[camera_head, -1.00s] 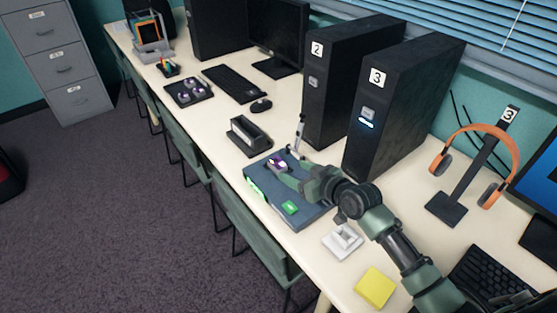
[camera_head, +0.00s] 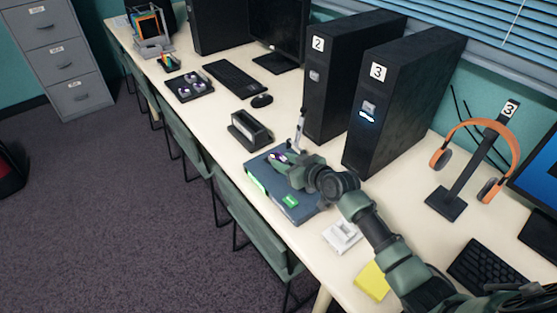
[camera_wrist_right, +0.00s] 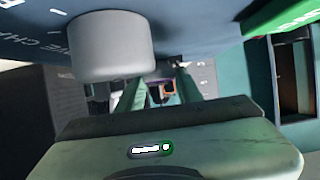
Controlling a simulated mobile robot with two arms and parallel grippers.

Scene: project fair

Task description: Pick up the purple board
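The purple board (camera_head: 277,157) is a small purple patch on the blue box (camera_head: 258,168), near the box's far left part in the head view. My right gripper (camera_head: 281,160) is right at it and covers part of it. In the right wrist view the two green fingers (camera_wrist_right: 160,92) stand apart, with a small dark purplish shape between them. I cannot tell whether the fingers touch the board. My left gripper is not in view.
A grey cylinder (camera_wrist_right: 110,45) shows close up in the wrist view. A black holder (camera_head: 249,131), a white switch-like block (camera_head: 342,236) and a yellow pad (camera_head: 371,281) surround the box. Black towers (camera_head: 400,100) stand behind. The desk's front edge is close.

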